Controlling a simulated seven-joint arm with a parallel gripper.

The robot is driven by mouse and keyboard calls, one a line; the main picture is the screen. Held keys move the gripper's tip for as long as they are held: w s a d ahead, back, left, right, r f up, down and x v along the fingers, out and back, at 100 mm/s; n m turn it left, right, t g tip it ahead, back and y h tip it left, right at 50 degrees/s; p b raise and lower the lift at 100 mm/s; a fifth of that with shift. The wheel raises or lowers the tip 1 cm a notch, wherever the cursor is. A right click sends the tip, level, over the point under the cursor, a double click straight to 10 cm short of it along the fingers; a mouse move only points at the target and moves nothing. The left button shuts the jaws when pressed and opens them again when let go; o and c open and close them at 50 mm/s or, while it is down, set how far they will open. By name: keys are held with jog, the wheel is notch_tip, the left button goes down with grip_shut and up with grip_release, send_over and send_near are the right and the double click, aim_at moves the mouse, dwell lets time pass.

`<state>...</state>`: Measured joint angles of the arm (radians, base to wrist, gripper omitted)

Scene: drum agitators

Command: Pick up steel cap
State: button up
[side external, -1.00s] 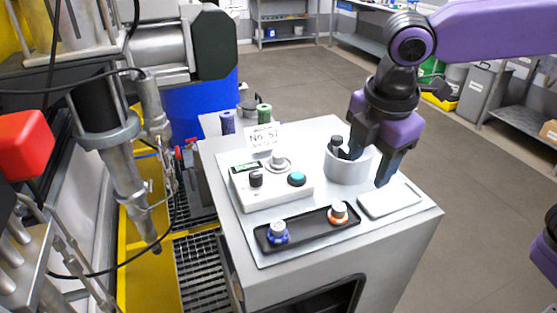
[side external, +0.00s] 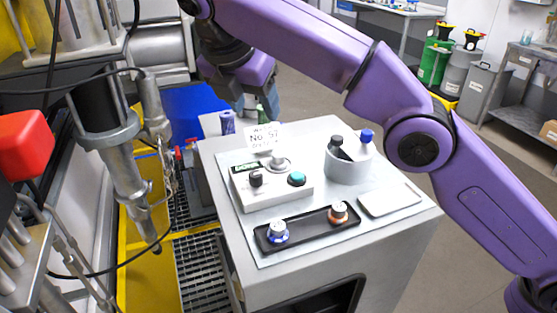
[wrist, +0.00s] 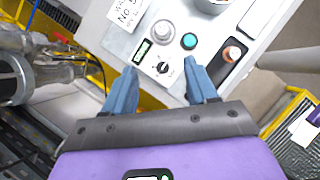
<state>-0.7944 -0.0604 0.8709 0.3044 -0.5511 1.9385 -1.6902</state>
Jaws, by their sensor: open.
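A silver, cap-like round piece (side external: 278,160) sits on a flange on the white control box (side external: 290,192). It looks like the steel cap, and it also shows in the wrist view (wrist: 163,30). In the wrist view my blue fingers (wrist: 163,84) are spread wide and empty. The silver piece lies beyond the fingertips there, apart from them. My fingertips are partly hidden behind the sign in the side view.
The box carries a black knob (side external: 256,179) and a teal button (side external: 297,178). A black tray (side external: 308,228) holds blue-ringed and orange-ringed pieces. A sign (side external: 263,137) stands behind the box; a dark blue cylinder (side external: 227,122) stands at back left.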

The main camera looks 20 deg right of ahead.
jog(key=shift+w+f, duration=0.1)
jog(key=shift+f, duration=0.1)
send_over(278, 154)
jog(key=s+a, duration=0.2)
jog(key=a, duration=0.1)
jog(key=shift+s+d+f, duration=0.1)
jog(key=shift+f, duration=2.4)
jog(key=shift+s+d+f, duration=0.1)
jog(key=shift+f, duration=2.35)
jog(key=shift+x, duration=2.75)
jog(key=shift+s+d, duration=0.1)
jog(key=shift+d, duration=0.1)
jog(key=c, duration=1.1)
jog(key=shift+o, duration=0.2)
jog(key=shift+r, duration=0.15)
